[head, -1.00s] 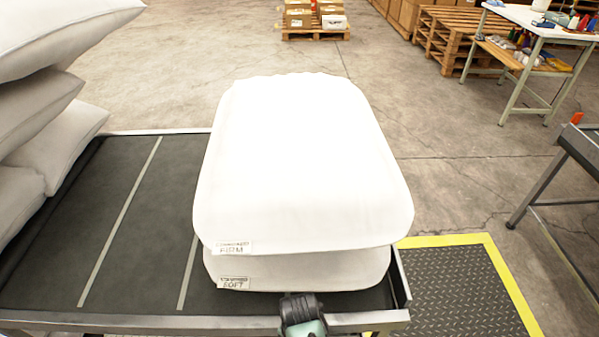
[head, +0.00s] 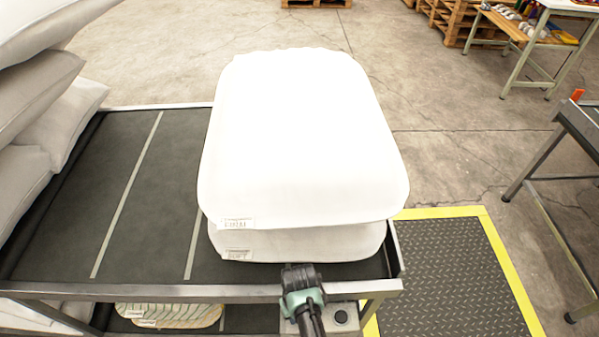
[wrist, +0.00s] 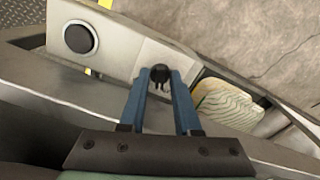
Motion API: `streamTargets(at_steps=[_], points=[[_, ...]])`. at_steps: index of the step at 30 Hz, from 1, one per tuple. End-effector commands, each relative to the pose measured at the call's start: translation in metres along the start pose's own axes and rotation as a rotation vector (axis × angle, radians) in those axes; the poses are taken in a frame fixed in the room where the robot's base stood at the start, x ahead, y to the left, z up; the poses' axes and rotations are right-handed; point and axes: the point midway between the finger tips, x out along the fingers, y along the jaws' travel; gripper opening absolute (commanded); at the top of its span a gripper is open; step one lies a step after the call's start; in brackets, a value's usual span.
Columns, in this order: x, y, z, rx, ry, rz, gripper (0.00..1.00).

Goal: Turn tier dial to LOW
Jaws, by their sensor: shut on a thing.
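The tier dial (wrist: 160,73) is a small dark knob on a pale panel (wrist: 118,44) fixed at the table's front edge. In the wrist view, the two blue fingers of my gripper (wrist: 159,80) are closed on the knob from both sides. Its markings cannot be read, so I cannot tell its setting. A larger round black knob or button (wrist: 80,38) sits on the same panel, apart from the fingers. The head view shows the panel (head: 354,319) and round black part (head: 341,317) beside my gripper; the gripped dial is hidden there.
Two white pillows (head: 305,130) lie stacked on the dark-topped table (head: 130,190), above my gripper. More pillows (head: 40,100) are piled at the left. A striped pillow (head: 175,315) lies on the lower shelf. A yellow-edged black mat (head: 450,270) lies right of the table.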

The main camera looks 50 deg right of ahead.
Motion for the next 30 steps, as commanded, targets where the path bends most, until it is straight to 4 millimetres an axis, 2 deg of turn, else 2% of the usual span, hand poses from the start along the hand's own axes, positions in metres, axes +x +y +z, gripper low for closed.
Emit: streamTargets(at_steps=[6, 13, 30], points=[[-0.0012, 0.0, -0.0006, -0.171, 0.001, 0.0, 0.0], [-0.0009, 0.0, -0.0007, -0.294, 0.001, 0.0, 0.0], [-0.0006, 0.0, -0.001, -0.368, 0.002, 0.001, 0.0]])
